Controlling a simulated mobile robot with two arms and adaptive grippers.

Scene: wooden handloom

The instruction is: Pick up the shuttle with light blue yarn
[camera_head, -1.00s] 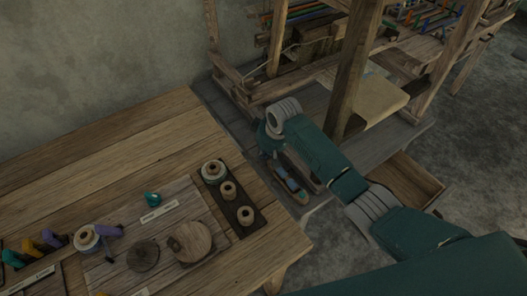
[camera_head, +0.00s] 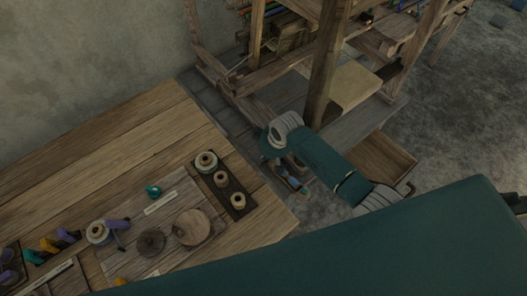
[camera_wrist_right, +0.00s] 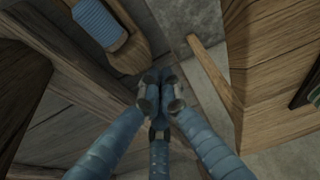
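My left gripper is out of view.
The wooden table (camera_head: 110,135) holds a dark tray (camera_head: 222,192) with spools, a board with round discs, and coloured yarn pieces. Loom posts (camera_head: 325,65) rise close behind my right wrist. An open wooden drawer (camera_head: 380,160) is to the right.

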